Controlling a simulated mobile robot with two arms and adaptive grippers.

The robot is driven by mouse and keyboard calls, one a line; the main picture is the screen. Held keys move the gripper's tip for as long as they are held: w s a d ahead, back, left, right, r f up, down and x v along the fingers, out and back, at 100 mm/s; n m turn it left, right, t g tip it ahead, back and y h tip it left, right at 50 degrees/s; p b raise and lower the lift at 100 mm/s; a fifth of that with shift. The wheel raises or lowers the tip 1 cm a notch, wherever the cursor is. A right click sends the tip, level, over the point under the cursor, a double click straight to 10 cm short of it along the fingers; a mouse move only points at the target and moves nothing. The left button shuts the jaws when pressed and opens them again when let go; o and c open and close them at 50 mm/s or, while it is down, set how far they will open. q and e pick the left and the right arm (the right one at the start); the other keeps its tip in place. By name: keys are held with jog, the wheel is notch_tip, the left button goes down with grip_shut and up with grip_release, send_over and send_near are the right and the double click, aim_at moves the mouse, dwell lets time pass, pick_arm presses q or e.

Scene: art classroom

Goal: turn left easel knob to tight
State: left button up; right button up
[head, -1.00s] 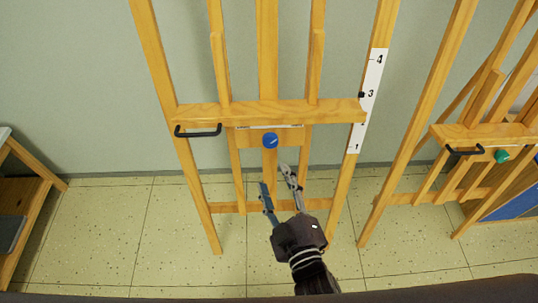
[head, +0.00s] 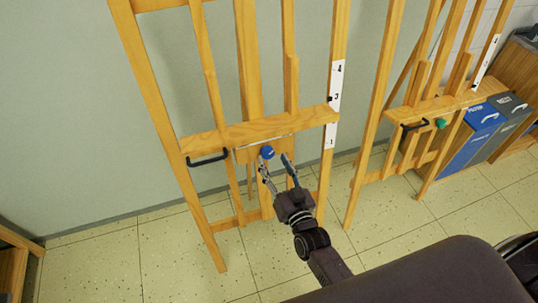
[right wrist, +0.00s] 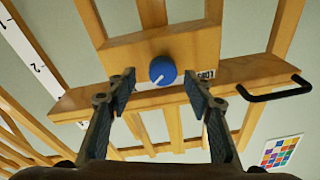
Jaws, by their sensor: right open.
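The left easel (head: 225,135) is a light wooden frame against the wall. Its blue round knob (head: 267,152) sits just below the middle of the crossbar. In the right wrist view the knob (right wrist: 162,69) shows a white pointer line aimed to the lower left. My right gripper (head: 276,162) is open, its fingers pointing up at the knob. In the right wrist view the fingers (right wrist: 160,82) stand apart on either side below the knob, and I see no contact. My left gripper is not in view.
A black handle (head: 207,160) juts from the left end of the crossbar. A numbered white scale strip (head: 335,103) is on the right upright. A second easel with a green knob (head: 441,123) stands to the right, near blue and grey bins (head: 480,130).

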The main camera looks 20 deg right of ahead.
aim_at(269, 155)
jog(key=shift+w+a+r, duration=0.1)
jog(key=shift+w+a, duration=0.05)
jog(key=shift+w, duration=0.6)
jog(key=shift+w+a, duration=0.1)
jog(key=shift+w, duration=0.65)
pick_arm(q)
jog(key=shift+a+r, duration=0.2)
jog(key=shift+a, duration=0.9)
pick_arm(e)
jog(key=shift+c, duration=0.3)
